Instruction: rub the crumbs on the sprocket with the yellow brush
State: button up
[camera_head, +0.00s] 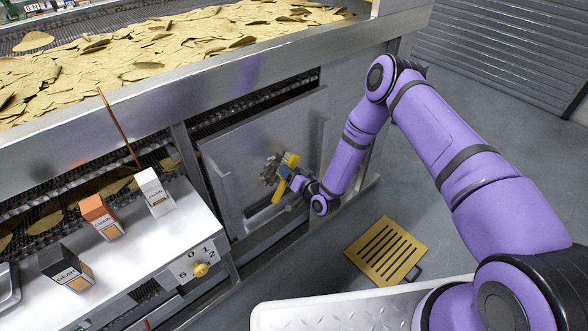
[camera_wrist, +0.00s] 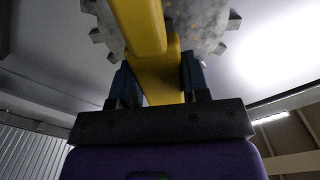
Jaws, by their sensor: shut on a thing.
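The sprocket (camera_head: 268,171) is a grey toothed wheel mounted on the metal panel below the conveyor. In the wrist view the sprocket (camera_wrist: 211,22) fills the top middle, with small pale yellowish crumbs on its face. The yellow brush (camera_head: 291,160) is in front of the sprocket, at its right side in the head view. My gripper (camera_head: 287,184) is shut on the brush, whose yellow handle (camera_wrist: 160,75) shows between the two fingers in the wrist view (camera_wrist: 160,82). The brush overlaps the sprocket in both views; whether they touch I cannot tell.
A metal conveyor (camera_head: 200,70) full of chips runs above the panel (camera_head: 235,150). A white table (camera_head: 135,240) at left holds an orange box (camera_head: 101,217), a white box (camera_head: 154,192) and a dark box (camera_head: 66,267). A yellow slotted plate (camera_head: 384,250) lies on the floor below my arm.

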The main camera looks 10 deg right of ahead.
aim_at(264, 176)
jog(key=shift+s+a+r, duration=0.1)
jog(key=shift+s+a, duration=0.35)
jog(key=shift+a, duration=0.3)
jog(key=shift+s+a+f, duration=0.1)
jog(key=shift+s+a, duration=0.35)
jog(key=shift+a, duration=0.25)
jog(key=shift+s+a+r, duration=0.1)
jog(key=shift+s+a, duration=0.35)
jog(key=shift+a, duration=0.3)
jog(key=shift+s+a, duration=0.45)
jog(key=shift+a, duration=0.2)
jog(key=shift+s+a, duration=0.45)
jog(key=shift+a, duration=0.15)
jog(key=v, duration=0.6)
jog(key=shift+d, duration=0.1)
jog(key=shift+v, duration=1.55)
